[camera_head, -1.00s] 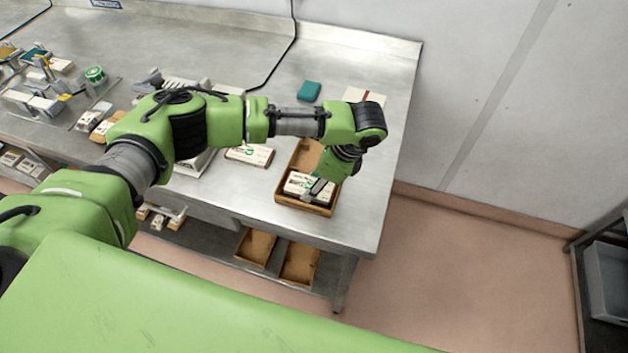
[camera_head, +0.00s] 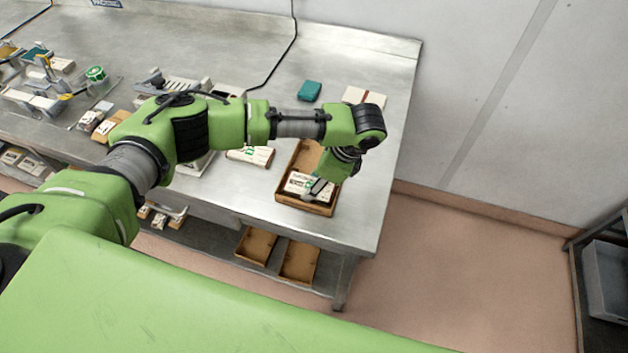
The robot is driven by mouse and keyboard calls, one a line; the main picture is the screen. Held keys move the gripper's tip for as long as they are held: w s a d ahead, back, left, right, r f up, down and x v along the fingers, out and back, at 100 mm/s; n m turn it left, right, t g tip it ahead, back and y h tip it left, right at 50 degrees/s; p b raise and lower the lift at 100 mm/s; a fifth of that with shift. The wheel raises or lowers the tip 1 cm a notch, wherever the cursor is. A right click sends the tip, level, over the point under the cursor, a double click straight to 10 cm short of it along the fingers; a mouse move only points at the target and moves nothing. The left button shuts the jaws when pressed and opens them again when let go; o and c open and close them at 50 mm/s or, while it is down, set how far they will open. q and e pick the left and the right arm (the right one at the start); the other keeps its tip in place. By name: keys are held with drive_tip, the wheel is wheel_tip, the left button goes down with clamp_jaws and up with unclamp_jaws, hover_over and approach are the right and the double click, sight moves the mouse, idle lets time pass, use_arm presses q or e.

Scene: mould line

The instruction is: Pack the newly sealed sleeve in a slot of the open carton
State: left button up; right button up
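The open brown carton (camera_head: 306,208) stands near the front right edge of the steel bench. A pale sleeve with green and dark print (camera_head: 298,184) shows in its front part. My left gripper (camera_head: 315,191) reaches down from above into the carton, with grey fingers at the right part of this sleeve. The wrist hides part of the carton, and the finger gap cannot be made out. Another pale printed sleeve (camera_head: 262,156) lies on the bench left of the carton, partly behind my arm. My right gripper is not in view.
A teal block (camera_head: 309,91) and a pale box with a dark red stripe (camera_head: 362,96) lie behind the arm. Two empty brown cartons (camera_head: 299,264) sit on the lower shelf. Tools and small boxes crowd the bench's left side. A grey bin (camera_head: 606,278) is at far right.

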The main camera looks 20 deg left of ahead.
use_arm(q)
drive_tip(key=shift+p, duration=0.35)
idle(0.5)
drive_tip(key=shift+f, duration=0.1)
drive_tip(key=o, duration=1.1)
